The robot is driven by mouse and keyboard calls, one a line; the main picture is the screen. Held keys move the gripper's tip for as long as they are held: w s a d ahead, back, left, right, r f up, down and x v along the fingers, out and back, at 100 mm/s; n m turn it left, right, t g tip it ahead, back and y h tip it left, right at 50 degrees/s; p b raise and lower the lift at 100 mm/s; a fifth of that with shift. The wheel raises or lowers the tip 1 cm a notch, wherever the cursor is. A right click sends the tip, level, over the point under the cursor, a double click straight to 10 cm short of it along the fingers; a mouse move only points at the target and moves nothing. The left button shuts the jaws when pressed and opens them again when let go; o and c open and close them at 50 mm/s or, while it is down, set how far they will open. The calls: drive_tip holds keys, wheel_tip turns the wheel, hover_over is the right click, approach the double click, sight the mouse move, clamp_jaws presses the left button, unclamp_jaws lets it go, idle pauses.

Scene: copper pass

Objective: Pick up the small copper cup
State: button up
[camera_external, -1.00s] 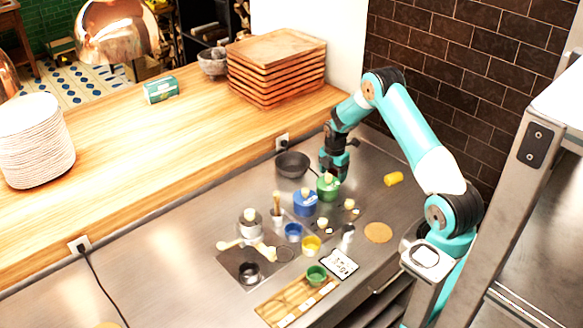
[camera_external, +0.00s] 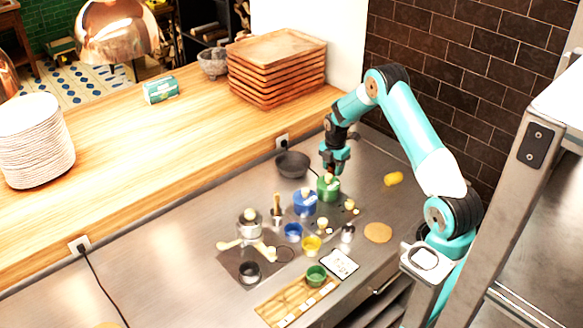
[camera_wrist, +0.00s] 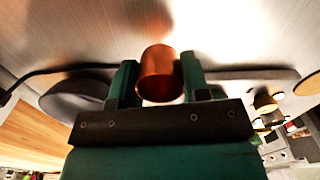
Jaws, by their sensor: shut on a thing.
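The small copper cup (camera_wrist: 160,76) sits between the two dark green fingers of my gripper in the wrist view. My gripper (camera_external: 334,164) is shut on it. The cup's open rim faces the wrist camera. A grey steel surface lies behind the cup, with a blurred copper reflection in it. In the external view my gripper is over the steel counter, just behind the green pot (camera_external: 328,187). There the cup is mostly hidden and too small to make out clearly.
A dark pan (camera_external: 292,164) lies left of my gripper; it also shows in the wrist view (camera_wrist: 72,92). A blue pot (camera_external: 305,203) and several small cups stand in front. A yellow object (camera_external: 393,179) lies to the right. The brick wall is behind my arm.

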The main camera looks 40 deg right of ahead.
wheel_tip(320, 180, up, 18)
drive_tip(key=b, duration=0.2)
drive_tip(key=shift+f+b, duration=0.2)
drive_tip(key=shift+b, duration=0.2)
